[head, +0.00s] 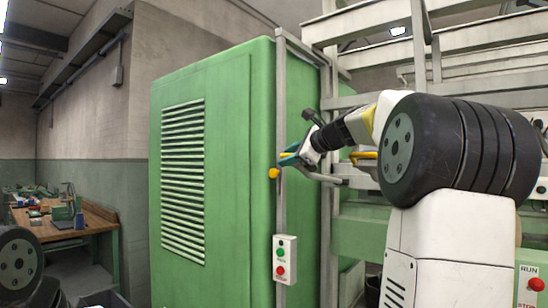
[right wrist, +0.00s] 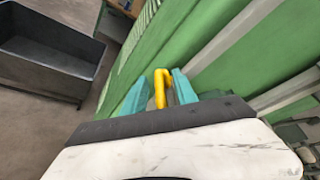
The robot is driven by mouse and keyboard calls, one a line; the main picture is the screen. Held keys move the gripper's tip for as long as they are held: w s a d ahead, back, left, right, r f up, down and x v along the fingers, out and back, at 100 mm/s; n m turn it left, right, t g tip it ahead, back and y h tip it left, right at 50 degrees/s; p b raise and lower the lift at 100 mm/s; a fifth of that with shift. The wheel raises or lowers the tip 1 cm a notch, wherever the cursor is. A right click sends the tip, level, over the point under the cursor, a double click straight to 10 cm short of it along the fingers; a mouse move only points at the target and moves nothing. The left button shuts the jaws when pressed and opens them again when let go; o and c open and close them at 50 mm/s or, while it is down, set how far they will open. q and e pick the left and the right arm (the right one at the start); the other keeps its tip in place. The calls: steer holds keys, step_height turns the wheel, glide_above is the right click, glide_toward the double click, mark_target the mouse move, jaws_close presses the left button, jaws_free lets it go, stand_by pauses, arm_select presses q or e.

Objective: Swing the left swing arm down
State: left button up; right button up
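A yellow rounded end (head: 274,172) shows at the edge of the green cabinet, just below my right gripper (head: 290,158). It appears to be the handle of the left swing arm, whose remaining length I cannot make out. In the right wrist view a bent yellow handle (right wrist: 160,88) lies between the two teal fingertips of my right gripper (right wrist: 160,93). The fingers are apart, one on each side of the handle, with narrow gaps visible. My left gripper is not in view.
The green machine cabinet (head: 225,130) with louvres fills the middle. A button box (head: 285,260) hangs on its grey post. A wooden workbench (head: 85,222) stands at the far left. A dark bin (right wrist: 50,60) stands on the floor in the right wrist view.

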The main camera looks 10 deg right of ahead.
steer(key=shift+w, duration=0.1)
steer(key=shift+a, duration=0.1)
jaws_close()
steer(key=shift+f, duration=0.1)
stand_by(1.2)
